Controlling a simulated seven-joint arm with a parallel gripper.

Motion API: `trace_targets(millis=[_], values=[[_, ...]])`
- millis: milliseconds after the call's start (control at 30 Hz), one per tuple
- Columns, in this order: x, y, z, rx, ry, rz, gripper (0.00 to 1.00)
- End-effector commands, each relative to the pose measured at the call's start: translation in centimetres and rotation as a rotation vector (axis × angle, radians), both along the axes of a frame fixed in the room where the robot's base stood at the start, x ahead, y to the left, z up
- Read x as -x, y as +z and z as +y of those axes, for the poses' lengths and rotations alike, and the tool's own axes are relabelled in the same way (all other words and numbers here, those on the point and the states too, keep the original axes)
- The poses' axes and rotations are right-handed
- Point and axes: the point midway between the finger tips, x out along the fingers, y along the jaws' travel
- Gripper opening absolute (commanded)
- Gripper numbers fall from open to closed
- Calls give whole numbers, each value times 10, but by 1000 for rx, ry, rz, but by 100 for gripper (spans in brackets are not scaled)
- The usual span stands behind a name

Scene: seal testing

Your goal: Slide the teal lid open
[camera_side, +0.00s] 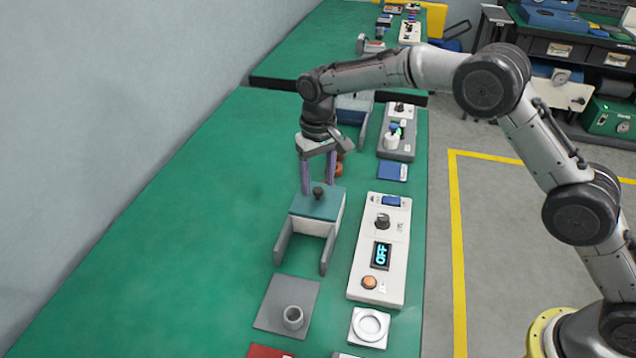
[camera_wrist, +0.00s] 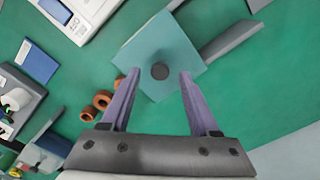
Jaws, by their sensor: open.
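The teal lid (camera_side: 317,204) is a flat plate on top of a pale box (camera_side: 312,227) with two grey rails (camera_side: 282,245) reaching toward the front. A dark round knob (camera_side: 318,192) stands up from the lid. In the wrist view the lid (camera_wrist: 160,45) fills the upper middle, with the knob (camera_wrist: 160,71) near its lower part. My gripper (camera_side: 318,188) is open above the lid. In the wrist view its two purple fingers (camera_wrist: 158,75) point toward the knob, one on each side, with a gap to it. Contact cannot be told.
A white panel (camera_side: 380,250) with a dial, an OFF display and an orange button lies right of the box. A grey plate (camera_side: 275,312) with a cup stands in front. Brown rings (camera_wrist: 102,101) lie beside the box. The green table (camera_side: 190,220) is clear at left.

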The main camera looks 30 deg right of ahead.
Motion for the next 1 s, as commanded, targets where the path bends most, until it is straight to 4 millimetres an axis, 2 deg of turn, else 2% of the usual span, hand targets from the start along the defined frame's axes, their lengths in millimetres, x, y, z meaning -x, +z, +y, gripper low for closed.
trace_targets(millis=[167,467,800,1000], values=[[0,-13,0,0,0,1,62],[0,-14,0,0,0,-1,62],[0,-14,0,0,0,-1,2],[0,-14,0,0,0,-1,0]])
